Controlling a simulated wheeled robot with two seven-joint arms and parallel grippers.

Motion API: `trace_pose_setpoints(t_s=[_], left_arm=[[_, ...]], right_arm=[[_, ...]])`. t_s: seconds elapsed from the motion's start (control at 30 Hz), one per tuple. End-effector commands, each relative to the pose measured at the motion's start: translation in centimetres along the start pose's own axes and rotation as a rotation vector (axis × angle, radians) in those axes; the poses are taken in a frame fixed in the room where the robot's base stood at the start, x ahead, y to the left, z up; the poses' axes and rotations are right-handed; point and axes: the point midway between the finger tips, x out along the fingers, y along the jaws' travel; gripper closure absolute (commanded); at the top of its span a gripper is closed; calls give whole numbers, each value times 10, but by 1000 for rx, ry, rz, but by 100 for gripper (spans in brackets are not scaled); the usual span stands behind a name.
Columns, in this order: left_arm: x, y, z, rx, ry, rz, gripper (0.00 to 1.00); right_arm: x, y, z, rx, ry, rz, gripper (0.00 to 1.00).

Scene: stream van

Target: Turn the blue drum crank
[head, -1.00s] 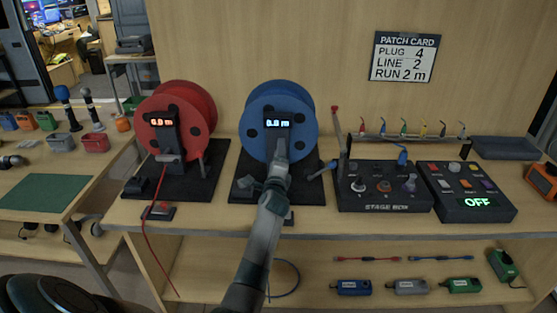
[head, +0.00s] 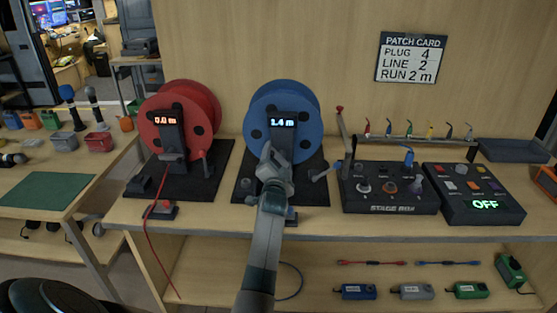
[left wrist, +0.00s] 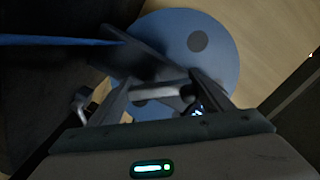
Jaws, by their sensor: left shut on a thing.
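The blue drum (head: 265,107) stands upright on a dark base, with a post and a lit display (head: 283,123) reading 1.4 m in front. My left gripper (head: 268,162) is at the front of the drum, low and left of the post, and hides most of the crank. In the left wrist view, my left gripper (left wrist: 160,92) is shut on the crank (left wrist: 150,58), a dark arm with a grey grip between the fingers. The drum's blue face (left wrist: 215,55) shows behind it. My right gripper is not in view.
A red drum (head: 157,105) stands to the left. A tilted lever (head: 325,171) sits at the blue drum's lower right. The stage box (head: 390,208) and a switch box reading OFF (head: 488,220) are further right. A patch card (head: 407,58) hangs on the wall.

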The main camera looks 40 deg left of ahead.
Motion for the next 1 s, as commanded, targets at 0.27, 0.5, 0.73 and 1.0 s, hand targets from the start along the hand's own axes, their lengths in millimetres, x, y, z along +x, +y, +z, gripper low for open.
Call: trace_pose_setpoints(t_s=[0.27, 0.5, 0.73, 1.0], left_arm=[[-1, 5, 6, -265, -5, 4, 50], [-1, 7, 8, -493, -4, 4, 50], [0, 9, 9, -688, -5, 4, 50], [-1, 11, 10, -834, -4, 3, 50]], right_arm=[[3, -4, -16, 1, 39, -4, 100], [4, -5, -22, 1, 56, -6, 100], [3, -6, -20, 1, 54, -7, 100], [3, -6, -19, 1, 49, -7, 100]])
